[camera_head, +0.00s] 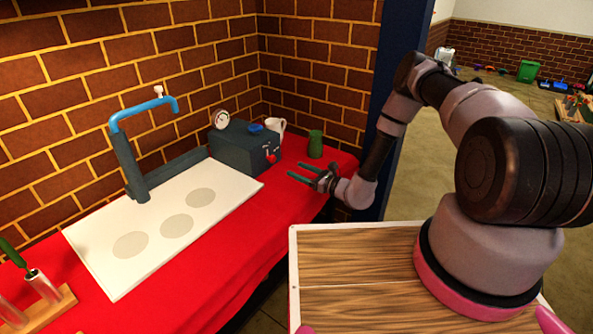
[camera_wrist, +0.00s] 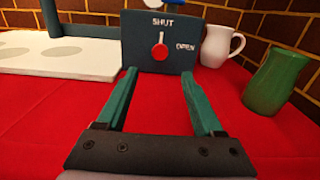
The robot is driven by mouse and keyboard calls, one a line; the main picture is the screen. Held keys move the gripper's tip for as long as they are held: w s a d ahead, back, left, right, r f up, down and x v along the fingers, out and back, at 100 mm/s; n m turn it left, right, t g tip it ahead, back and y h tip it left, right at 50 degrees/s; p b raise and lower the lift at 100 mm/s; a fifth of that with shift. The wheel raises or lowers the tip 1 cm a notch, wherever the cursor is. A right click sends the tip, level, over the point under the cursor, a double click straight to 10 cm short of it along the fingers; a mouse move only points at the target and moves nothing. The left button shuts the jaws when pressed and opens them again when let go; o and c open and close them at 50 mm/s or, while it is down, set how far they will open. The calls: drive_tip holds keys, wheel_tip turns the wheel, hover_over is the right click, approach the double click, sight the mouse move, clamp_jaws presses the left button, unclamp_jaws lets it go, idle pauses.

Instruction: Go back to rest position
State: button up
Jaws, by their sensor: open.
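My gripper (camera_head: 309,174) is open and empty above the red cloth, at the right end of the table. In the wrist view its two green fingers (camera_wrist: 160,98) stand apart with only red cloth between them. They point toward a dark grey box (camera_wrist: 136,42) with a red knob (camera_wrist: 159,50) and the words SHUT and OPEN. The knob points up toward SHUT. The fingers are apart from the box. My arm reaches in from the right in the head view.
A green cup (camera_head: 315,145) and a white mug (camera_head: 275,126) stand by the box. A white board (camera_head: 150,250) with three grey discs lies on the red-covered table (camera_head: 235,262) under a blue-topped tap (camera_head: 143,108). A wooden rack (camera_head: 40,312) holds tubes at front left. Brick walls close the back.

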drive_tip(key=s+r+n+g, duration=0.3)
drive_tip(key=r+n+g, duration=0.35)
drive_tip(key=r, duration=0.85)
drive_tip(key=s+r+n+g, duration=0.45)
drive_tip(key=r+n, duration=0.35)
drive_tip(key=r, duration=0.7)
drive_tip(key=s+d+r+n+t+h, duration=0.6)
drive_tip(key=s+d+r+h, duration=0.6)
drive_tip(key=s+d+r, duration=0.8)
wheel_tip(320, 180, up, 3)
drive_tip(key=shift+s+d+f+n+t, duration=0.2)
drive_tip(key=shift+s+d+n+t, duration=0.3)
drive_tip(key=shift+s, duration=0.65)
